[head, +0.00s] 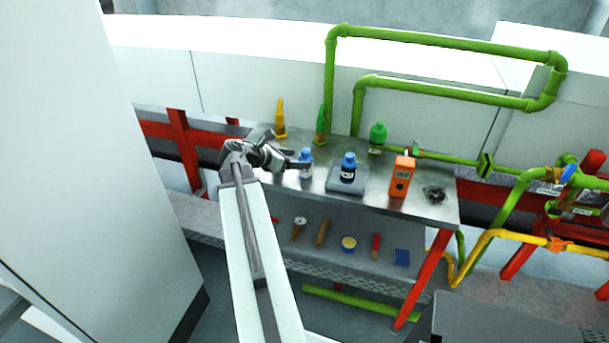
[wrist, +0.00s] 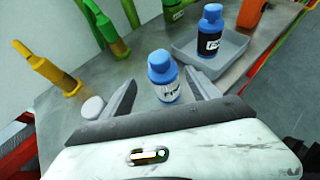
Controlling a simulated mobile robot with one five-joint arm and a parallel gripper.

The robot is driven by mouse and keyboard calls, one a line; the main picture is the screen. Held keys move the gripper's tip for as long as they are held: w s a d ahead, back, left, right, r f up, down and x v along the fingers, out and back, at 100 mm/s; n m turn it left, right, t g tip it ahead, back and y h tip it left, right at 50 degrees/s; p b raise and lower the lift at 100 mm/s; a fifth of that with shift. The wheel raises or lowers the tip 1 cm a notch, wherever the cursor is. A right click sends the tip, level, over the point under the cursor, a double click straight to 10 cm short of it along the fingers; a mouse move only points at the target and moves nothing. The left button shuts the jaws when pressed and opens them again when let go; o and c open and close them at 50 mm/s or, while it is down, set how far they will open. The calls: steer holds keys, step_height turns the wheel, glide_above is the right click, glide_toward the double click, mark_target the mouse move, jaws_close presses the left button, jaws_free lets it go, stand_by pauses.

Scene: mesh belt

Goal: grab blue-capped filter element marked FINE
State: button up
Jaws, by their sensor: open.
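A blue-capped filter element with a white label (wrist: 165,86) stands upright on the metal table, and its dark letters seem to start with F but are too blurred to read fully. It also shows in the head view (head: 306,165), just right of my gripper (head: 287,162). In the wrist view my gripper (wrist: 160,78) is open, with the element between and slightly beyond its fingertips. Another blue-capped element with a black label (wrist: 209,44) stands in a grey tray (wrist: 237,48), behind and to the right; its marking is unclear. It also shows in the head view (head: 348,172).
A white round piece (wrist: 92,107) lies beside the left finger. Tools lie on a lower shelf (head: 330,262).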

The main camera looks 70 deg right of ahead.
step_height(320, 180, down, 2)
steer(key=shift+b, duration=0.45)
steer(key=shift+b+x, duration=0.65)
steer(key=shift+x, duration=0.7)
steer(key=b+x, duration=0.1)
steer(key=x, duration=0.1)
steer(key=b+x, duration=0.2)
steer(key=x, duration=0.1)
steer(key=shift+s+a+f, duration=0.15)
steer(key=shift+a+f, duration=0.05)
steer(key=shift+f, duration=0.05)
steer(key=shift+r, duration=0.15)
jaws_close()
step_height(320, 180, up, 10)
steer(key=p, duration=1)
steer(key=shift+r+p, duration=0.2)
steer(key=shift+p, duration=0.1)
